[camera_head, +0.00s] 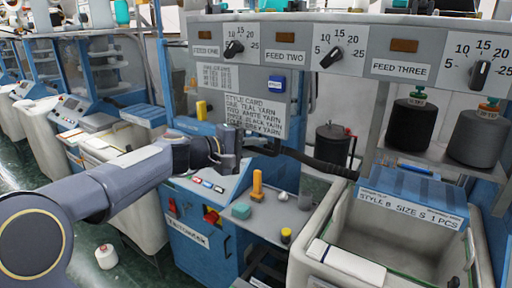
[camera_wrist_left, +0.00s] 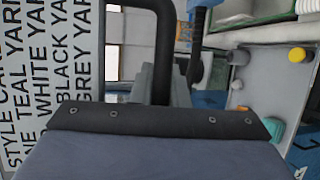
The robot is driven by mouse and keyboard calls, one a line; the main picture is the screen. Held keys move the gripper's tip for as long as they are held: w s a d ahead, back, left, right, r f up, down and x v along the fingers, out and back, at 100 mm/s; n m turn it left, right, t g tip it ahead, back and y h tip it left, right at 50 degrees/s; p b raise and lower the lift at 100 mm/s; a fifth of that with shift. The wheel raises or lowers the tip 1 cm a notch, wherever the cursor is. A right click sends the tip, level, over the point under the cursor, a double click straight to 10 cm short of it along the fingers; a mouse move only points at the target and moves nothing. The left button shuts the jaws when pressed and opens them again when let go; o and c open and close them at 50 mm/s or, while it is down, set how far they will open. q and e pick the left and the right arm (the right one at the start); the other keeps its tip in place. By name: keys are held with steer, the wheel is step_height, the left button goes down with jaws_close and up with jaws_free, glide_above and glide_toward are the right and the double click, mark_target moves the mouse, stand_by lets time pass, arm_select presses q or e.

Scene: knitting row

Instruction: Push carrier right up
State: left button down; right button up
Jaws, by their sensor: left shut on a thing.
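My left gripper (camera_head: 236,142) comes in from the left in front of the style card and is shut on a dark bar. The bar seems to be the carrier handle (camera_head: 318,162), a black bar that runs right from my fingers across the machine front. In the left wrist view the dark handle (camera_wrist_left: 165,45) rises from between my grey fingers (camera_wrist_left: 163,84) and bends over at the top. The fingers partly hide the grip. The carrier's own body cannot be made out clearly. My right gripper is not in view.
A panel with feed dials (camera_head: 333,57) hangs above, with the style card (camera_head: 243,103) below it. Two dark yarn cones (camera_head: 409,124) stand at right. A pale bin (camera_head: 345,265) is at lower right. Small items, including an orange-yellow peg (camera_head: 257,186), stand on the shelf below the bar.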

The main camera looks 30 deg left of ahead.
arm_select(q)
steer(key=shift+r, duration=0.5)
steer(key=c, duration=1.5)
jaws_free()
steer(key=shift+o, duration=0.5)
steer(key=shift+f, duration=0.15)
steer(key=shift+s+a+f, duration=0.1)
steer(key=b+v, duration=0.2)
steer(key=v, duration=0.5)
steer(key=shift+s, duration=0.3)
steer(key=shift+a, duration=0.15)
